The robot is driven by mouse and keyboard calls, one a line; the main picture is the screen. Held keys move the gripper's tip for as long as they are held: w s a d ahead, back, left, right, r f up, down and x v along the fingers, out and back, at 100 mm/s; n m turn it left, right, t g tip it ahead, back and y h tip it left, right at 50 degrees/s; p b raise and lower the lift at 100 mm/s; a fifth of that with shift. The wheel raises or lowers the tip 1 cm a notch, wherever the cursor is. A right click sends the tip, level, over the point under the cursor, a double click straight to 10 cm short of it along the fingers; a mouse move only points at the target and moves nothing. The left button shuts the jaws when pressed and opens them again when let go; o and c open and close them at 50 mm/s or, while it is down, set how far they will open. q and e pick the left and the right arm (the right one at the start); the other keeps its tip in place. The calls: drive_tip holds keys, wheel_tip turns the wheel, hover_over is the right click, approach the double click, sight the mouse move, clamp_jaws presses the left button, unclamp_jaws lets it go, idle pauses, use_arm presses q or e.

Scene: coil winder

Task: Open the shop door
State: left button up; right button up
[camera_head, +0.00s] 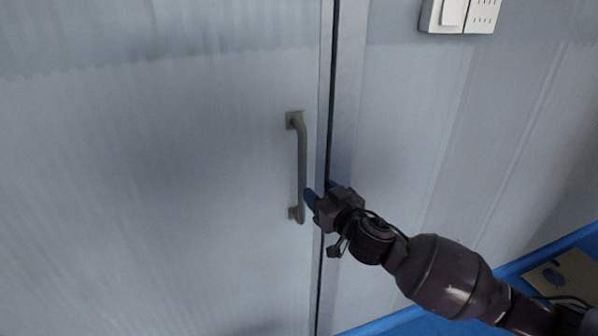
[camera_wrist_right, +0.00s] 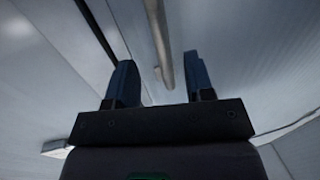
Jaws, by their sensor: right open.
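The shop door (camera_head: 170,170) is a pale grey panel and looks shut against its frame, with a dark gap along its right edge. Its grey bar handle (camera_head: 302,160) stands upright near that edge. My right gripper (camera_head: 320,192) is open beside the handle's lower part, with one blue finger close to the bar. In the right wrist view the handle (camera_wrist_right: 160,40) shows between the two fingers of my gripper (camera_wrist_right: 160,78), nearer the right one. The frames do not show whether a finger touches the bar. My left gripper is not in view.
A metal door frame (camera_head: 346,100) runs right of the gap. A white switch box (camera_head: 455,14) is on the wall (camera_head: 415,140) at the upper right. A blue surface (camera_head: 545,258) with a beige piece (camera_head: 570,275) lies at the lower right.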

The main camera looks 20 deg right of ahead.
sight(304, 178)
drive_tip(key=x, duration=0.9)
drive_tip(key=shift+w+a, duration=0.15)
drive_tip(key=shift+w, duration=0.2)
clamp_jaws()
